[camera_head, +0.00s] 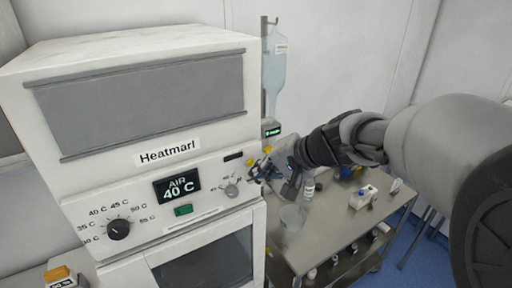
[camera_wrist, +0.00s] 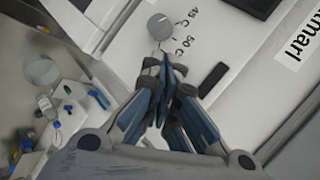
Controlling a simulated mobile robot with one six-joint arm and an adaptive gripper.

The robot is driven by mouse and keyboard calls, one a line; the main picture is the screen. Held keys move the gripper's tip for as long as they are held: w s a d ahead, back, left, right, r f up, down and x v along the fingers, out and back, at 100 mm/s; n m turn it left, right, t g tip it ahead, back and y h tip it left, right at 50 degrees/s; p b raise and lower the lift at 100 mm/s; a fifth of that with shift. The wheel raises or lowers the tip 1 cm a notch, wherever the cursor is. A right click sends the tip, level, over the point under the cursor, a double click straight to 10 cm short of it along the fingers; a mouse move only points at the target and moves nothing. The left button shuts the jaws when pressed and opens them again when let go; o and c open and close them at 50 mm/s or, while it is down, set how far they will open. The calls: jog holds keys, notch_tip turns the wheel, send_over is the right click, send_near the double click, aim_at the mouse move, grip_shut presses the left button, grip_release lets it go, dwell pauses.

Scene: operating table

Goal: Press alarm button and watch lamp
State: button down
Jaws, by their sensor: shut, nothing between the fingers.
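A white warming cabinet (camera_head: 225,222) labelled Heatmarl fills the left of the head view. Its panel carries a lit display (camera_head: 177,188) reading AIR 40 C, a green switch (camera_head: 183,210), a black dial (camera_head: 118,229), a grey knob (camera_head: 232,190) and a small dark slot (camera_head: 233,156). My gripper (camera_head: 254,172) is shut and empty at the panel's right end. In the wrist view its fingertips (camera_wrist: 163,66) are just below the grey knob (camera_wrist: 160,27), over the scale marks; I cannot tell whether they touch. No part is clearly marked as alarm button or lamp.
A steel trolley (camera_head: 325,232) stands right of the cabinet with a clear beaker (camera_head: 292,217), a bottle (camera_head: 308,188) and a white box (camera_head: 363,197) on it. An infusion bag (camera_head: 274,75) hangs behind. An orange-topped device (camera_head: 60,276) is at the lower left.

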jog(key=shift+w+a, duration=0.2)
jog(key=shift+w, duration=0.1)
jog(key=shift+w+a, duration=0.2)
jog(key=shift+w, duration=0.1)
dwell(0.7)
jog(key=shift+s+d, duration=0.1)
jog(key=shift+s, duration=0.05)
dwell(0.3)
jog(key=shift+s+d+b, duration=0.35)
jog(key=shift+s+b, duration=0.2)
jog(key=shift+b, duration=0.05)
jog(key=s+d+b, duration=0.1)
jog(key=s, duration=0.1)
jog(key=s+d+b, duration=0.1)
jog(key=s, duration=0.1)
jog(key=shift+d, duration=0.4)
dwell(0.4)
